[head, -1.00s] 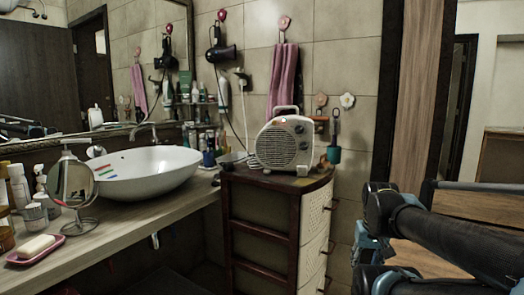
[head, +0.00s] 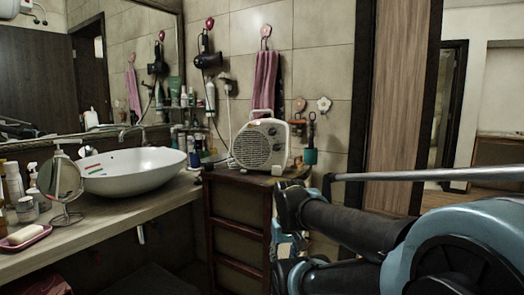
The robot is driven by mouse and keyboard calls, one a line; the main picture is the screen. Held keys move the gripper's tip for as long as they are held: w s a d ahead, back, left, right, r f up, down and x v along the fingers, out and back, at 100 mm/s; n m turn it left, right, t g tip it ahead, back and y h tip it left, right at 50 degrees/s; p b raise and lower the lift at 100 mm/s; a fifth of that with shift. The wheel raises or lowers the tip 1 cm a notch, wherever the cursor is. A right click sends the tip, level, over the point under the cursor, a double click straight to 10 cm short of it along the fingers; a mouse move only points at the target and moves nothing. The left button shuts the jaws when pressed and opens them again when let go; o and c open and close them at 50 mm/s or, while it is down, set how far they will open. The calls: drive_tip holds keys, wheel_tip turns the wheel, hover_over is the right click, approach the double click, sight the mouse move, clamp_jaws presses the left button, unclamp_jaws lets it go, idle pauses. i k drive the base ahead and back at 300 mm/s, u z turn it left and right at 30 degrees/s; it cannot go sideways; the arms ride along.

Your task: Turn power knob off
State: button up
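A white fan heater (head: 258,148) with a round front grille and a top handle stands upright on a dark wooden cabinet (head: 236,182). Its knobs are too small to make out clearly, so I cannot tell their setting. My arm enters from the lower right, its dark links in front of the cabinet's right side. The blue-grey parts at its far end, where my gripper (head: 287,246) seems to be, are below and right of the heater and apart from it. The fingers cannot be made out.
A white basin (head: 134,170) sits on the counter (head: 120,204) at left, with a round mirror (head: 60,180) and a soap dish (head: 24,238). A pink towel (head: 266,80) hangs behind the heater. A doorway (head: 447,110) opens at right.

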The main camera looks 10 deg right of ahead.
sight(277, 146)
drive_tip(key=k, duration=1)
drive_tip(key=u, duration=1)
drive_tip(key=i, duration=0.35)
drive_tip(key=z, duration=0.1)
